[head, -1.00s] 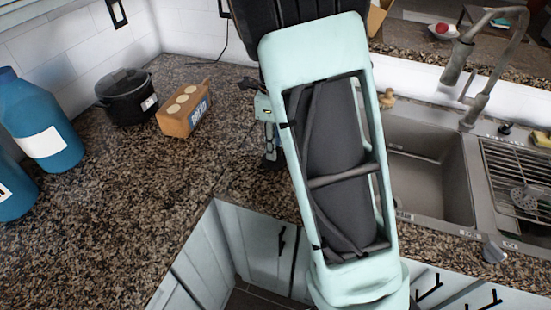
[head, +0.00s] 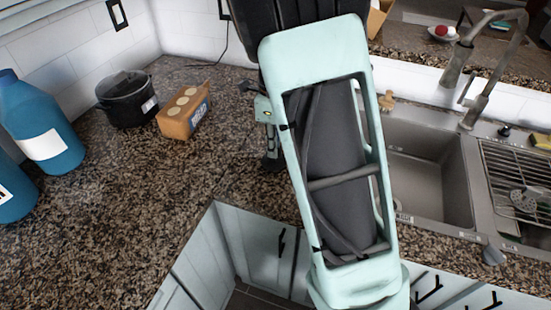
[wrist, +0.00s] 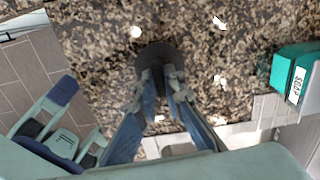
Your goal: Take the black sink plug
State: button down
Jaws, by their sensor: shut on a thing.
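The black sink plug (wrist: 157,54) shows in the wrist view as a dark round shape at my fingertips, over the speckled granite counter. My gripper (wrist: 162,74) is shut on it. The fingers cover its near side. Whether the plug touches the counter or is just above it, I cannot tell. In the head view my gripper (head: 271,165) shows only in part at the left edge of my pale green arm, low over the counter near its inner corner.
The sink (head: 425,175) lies right of my arm. A green soap box (wrist: 290,72) is at the right in the wrist view. Counter left of my gripper is clear.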

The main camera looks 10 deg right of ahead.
jog(key=shift+r+p, duration=0.75)
jog(key=shift+r+p, duration=1.65)
